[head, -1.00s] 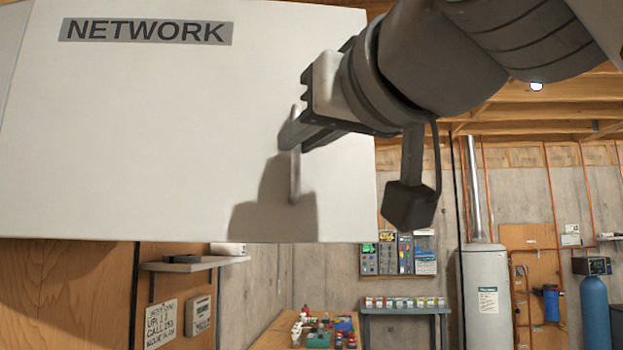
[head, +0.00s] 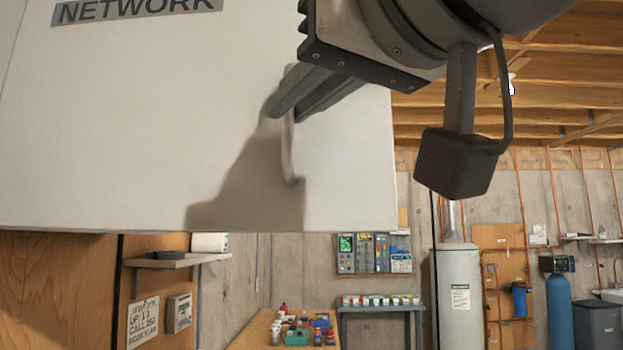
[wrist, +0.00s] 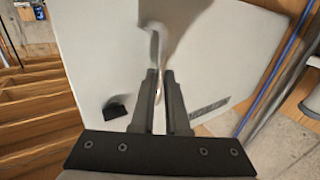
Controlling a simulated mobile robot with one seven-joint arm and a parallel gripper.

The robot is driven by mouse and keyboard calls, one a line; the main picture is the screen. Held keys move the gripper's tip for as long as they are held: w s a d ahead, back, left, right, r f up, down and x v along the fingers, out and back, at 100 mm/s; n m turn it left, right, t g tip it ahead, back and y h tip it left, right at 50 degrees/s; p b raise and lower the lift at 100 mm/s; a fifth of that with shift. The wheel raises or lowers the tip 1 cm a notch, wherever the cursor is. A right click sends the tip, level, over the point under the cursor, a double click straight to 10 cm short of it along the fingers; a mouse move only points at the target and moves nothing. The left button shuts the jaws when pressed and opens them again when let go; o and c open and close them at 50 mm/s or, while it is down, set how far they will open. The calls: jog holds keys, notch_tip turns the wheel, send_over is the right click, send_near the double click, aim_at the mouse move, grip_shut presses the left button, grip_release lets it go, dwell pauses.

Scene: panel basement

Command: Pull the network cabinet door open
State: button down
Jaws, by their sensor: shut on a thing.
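The network cabinet door (head: 120,130) is a white panel with a grey NETWORK label (head: 138,10) at its upper left in the head view. A vertical bar handle (head: 288,150) stands out near the door's right side. My gripper (head: 285,108) comes in from the upper right and is shut on the upper part of the handle. In the wrist view the two fingers (wrist: 160,88) close around the handle (wrist: 156,50), with the door (wrist: 90,60) behind them. The fingers and their shadow hide part of the handle. The door's hinge side is outside the head view or unclear.
A workbench (head: 255,328) with small items stands farther back. A white water heater (head: 459,290) and a blue tank (head: 560,312) stand at the right. The space right of the door looks clear.

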jog(key=shift+s+a+r, duration=0.1)
jog(key=shift+s+a, duration=0.15)
jog(key=shift+s, duration=0.45)
jog(key=shift+s+a, duration=0.25)
jog(key=shift+s, duration=0.4)
jog(key=c, duration=0.9)
grip_release()
jog(key=shift+w+a, duration=0.1)
jog(key=shift+a, duration=0.1)
jog(key=shift+d, duration=0.1)
jog(key=v, duration=1.7)
jog(key=shift+d, duration=0.15)
